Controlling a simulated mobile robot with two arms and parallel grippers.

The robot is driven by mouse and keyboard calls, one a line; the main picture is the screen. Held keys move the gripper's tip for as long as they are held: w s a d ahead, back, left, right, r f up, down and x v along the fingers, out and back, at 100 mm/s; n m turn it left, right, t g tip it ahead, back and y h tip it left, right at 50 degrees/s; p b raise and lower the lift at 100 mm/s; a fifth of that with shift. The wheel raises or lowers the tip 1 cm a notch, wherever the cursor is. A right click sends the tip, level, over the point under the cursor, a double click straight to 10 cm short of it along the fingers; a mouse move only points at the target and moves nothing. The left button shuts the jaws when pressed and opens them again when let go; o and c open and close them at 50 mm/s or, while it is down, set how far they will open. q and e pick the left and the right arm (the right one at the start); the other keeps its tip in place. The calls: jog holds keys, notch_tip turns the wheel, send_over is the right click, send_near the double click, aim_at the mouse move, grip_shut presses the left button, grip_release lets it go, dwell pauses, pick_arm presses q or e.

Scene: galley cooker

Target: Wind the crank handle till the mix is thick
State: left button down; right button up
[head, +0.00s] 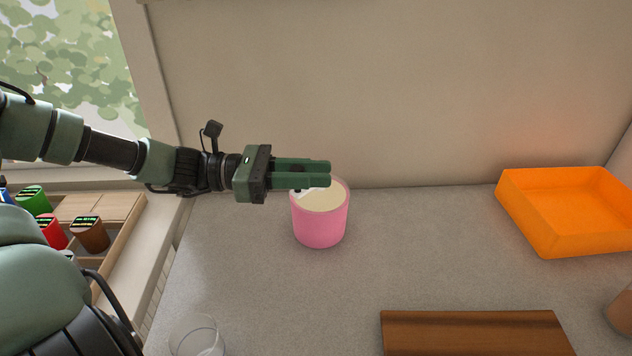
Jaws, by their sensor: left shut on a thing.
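A pink pot (320,225) stands upright on the grey worktop against the back wall, with a pale cream mix (325,198) inside. My left gripper (328,174) reaches in level from the left, over the pot's rim. Its green fingers are shut on what appears to be the crank handle, which they mostly hide. Small white and dark parts show just under the fingers, at the pot's mouth. How thick the mix is cannot be told. My right gripper is not in view.
An orange tray (545,240) stands at the right, and a wooden board (475,335) lies at the front. A clear glass (197,338) stands front left. Several coloured jars, one brown (90,236), sit in a wooden rack by the window. The worktop between pot and tray is clear.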

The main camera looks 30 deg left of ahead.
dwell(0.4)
pick_arm(q)
jog(key=c, duration=1.2)
grip_release()
jog(key=shift+a, duration=0.1)
jog(key=v, duration=0.7)
jog(key=shift+a, duration=0.35)
jog(key=shift+s, duration=0.15)
